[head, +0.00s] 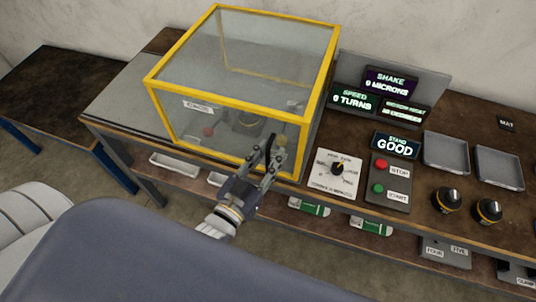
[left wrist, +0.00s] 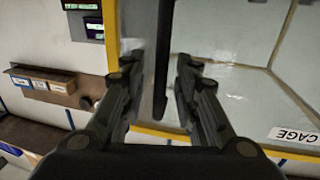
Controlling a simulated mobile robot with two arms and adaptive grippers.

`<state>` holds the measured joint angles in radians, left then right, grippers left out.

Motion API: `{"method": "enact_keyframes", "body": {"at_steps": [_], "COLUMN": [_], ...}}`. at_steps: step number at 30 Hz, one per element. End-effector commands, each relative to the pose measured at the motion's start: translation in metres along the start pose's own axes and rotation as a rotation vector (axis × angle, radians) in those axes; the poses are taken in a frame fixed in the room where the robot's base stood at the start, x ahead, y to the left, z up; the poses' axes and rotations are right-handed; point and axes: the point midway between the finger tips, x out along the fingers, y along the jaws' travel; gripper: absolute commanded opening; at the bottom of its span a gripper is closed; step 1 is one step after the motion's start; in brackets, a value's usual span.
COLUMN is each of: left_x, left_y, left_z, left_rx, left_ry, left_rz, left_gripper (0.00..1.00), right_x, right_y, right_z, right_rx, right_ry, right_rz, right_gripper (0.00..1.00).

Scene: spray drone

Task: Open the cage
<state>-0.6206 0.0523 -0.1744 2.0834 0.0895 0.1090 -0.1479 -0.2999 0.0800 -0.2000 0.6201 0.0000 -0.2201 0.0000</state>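The cage (head: 243,106) is a clear box with yellow edges on the left part of the bench; it looks shut. Its "CAGE" label (head: 198,107) also shows in the left wrist view (left wrist: 297,134). A dark upright bar, seemingly the cage handle (left wrist: 162,65), stands at the front face near the right corner. My left gripper (head: 265,160) is at that face, open, its fingers on either side of the bar. In the left wrist view the gripper (left wrist: 158,80) shows gaps between both fingers and the bar. My right gripper is not in view.
Right of the cage are a dial plate (head: 336,172), a stop/start box (head: 391,180), lit displays (head: 384,83) and two grey trays (head: 446,152). Two black knobs (head: 447,199) stand near the front edge. A dark table (head: 55,95) is at left. Things inside the cage are unclear.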

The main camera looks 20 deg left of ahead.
Motion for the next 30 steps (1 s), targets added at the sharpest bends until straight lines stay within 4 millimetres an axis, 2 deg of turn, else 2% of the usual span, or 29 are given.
{"method": "enact_keyframes", "body": {"at_steps": [5,9,20,23,26,30], "left_x": [0.0,0.0,-0.001,-0.003,-0.004,-0.003], "left_y": [0.0,0.0,-0.006,-0.018,-0.038,-0.079], "left_z": [0.0,0.0,0.0,0.0,-0.001,-0.001], "left_rx": [0.0,0.0,0.004,0.006,0.009,0.012], "left_ry": [-0.001,0.0,-0.001,-0.002,-0.003,-0.002], "left_rz": [0.0,0.0,0.0,0.0,0.001,0.001], "left_gripper": [0.29,0.0,0.0,0.0,0.0,0.0], "right_x": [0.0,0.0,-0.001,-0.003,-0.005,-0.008], "right_y": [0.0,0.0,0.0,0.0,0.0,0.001], "right_z": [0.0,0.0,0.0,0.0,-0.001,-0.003], "right_rx": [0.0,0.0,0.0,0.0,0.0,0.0], "right_ry": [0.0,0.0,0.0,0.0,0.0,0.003], "right_rz": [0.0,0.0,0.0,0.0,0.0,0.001], "right_gripper": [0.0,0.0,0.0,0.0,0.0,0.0]}}
